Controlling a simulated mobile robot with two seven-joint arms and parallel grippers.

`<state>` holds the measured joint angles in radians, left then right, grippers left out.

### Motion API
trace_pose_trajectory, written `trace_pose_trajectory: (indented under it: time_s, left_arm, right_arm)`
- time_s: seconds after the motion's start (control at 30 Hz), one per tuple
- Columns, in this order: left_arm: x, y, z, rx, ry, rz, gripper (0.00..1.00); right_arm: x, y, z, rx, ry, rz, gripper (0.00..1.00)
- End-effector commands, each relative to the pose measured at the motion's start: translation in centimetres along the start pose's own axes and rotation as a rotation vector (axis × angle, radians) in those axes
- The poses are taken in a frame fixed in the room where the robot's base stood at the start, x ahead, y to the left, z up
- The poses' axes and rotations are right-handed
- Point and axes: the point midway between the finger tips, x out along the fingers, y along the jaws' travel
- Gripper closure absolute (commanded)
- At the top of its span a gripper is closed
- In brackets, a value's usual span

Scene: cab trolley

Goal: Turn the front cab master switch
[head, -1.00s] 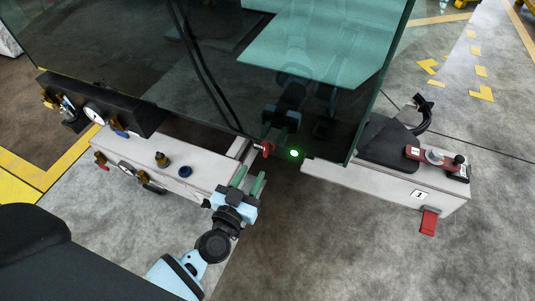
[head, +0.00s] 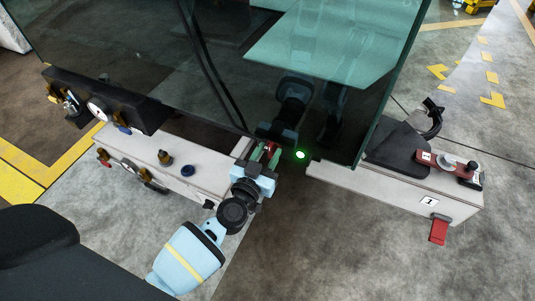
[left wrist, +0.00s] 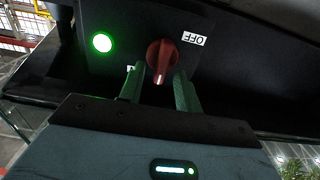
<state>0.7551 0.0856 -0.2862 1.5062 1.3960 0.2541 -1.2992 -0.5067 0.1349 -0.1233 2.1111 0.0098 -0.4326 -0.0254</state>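The master switch is a red knob (left wrist: 162,58) on a black panel, with an upside-down OFF label (left wrist: 193,38) to its right in the left wrist view. A second label at its lower left is mostly hidden. In the head view the red switch (head: 271,148) shows only partly, at the lower edge of the glass. My left gripper (head: 265,155) is at the switch. In the left wrist view its two green fingers (left wrist: 161,88) stand apart, one on each side of the knob's lower part; contact is not clear. My right gripper is not in view.
A lit green lamp (left wrist: 102,43) sits beside the switch, also visible in the head view (head: 300,155). The large glass pane (head: 330,50) rises behind.

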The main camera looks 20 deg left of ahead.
Motion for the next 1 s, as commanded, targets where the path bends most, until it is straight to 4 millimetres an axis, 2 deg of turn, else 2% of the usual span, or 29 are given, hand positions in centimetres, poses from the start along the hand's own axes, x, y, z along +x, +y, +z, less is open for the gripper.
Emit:
trace_pose_trajectory:
  time_s: [0.23,0.5,0.77,1.0]
  left_arm:
    - [0.08,0.0,-0.04,0.0,0.0,0.0,0.66]
    - [0.05,-0.01,-0.03,0.0,0.0,0.0,1.0]
    - [0.04,-0.02,-0.02,-0.009,0.0,0.0,1.0]
    - [0.03,-0.1,-0.03,-0.094,0.0,0.0,1.0]
  right_arm:
    - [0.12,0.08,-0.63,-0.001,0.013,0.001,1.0]
    - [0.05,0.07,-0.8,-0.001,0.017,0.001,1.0]
    - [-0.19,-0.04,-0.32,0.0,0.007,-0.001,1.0]
    - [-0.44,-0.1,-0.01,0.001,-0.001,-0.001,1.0]
